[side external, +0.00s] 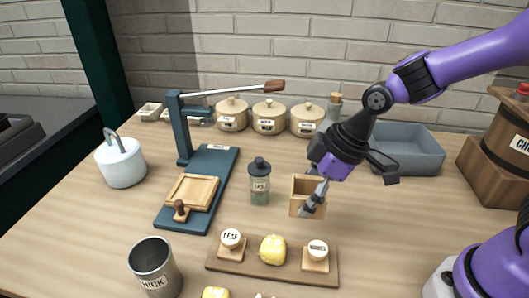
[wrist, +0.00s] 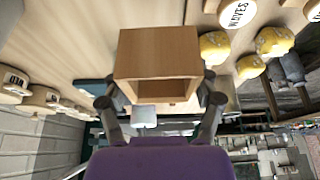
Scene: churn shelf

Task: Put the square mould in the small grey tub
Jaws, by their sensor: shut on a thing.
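The square mould (side external: 299,184) is a light wooden open box near the middle of the table in the side view. It fills the upper middle of the wrist view (wrist: 157,46), with its opening facing the camera. My gripper (side external: 311,205) is shut on it, with a finger on each side in the wrist view (wrist: 160,100). I cannot tell whether its underside touches the table. The grey tub (side external: 418,165) is rectangular and open, at the back right behind my wrist. My arm hides its left part.
A board (side external: 235,262) with two labelled stamps and a yellow lump lies in front. A dark jar (side external: 260,185) stands left of the mould. A blue lever press (side external: 205,165), lidded pots (side external: 268,118) and a metal cup (side external: 155,270) stand around. A wooden crate (side external: 490,175) is right of the tub.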

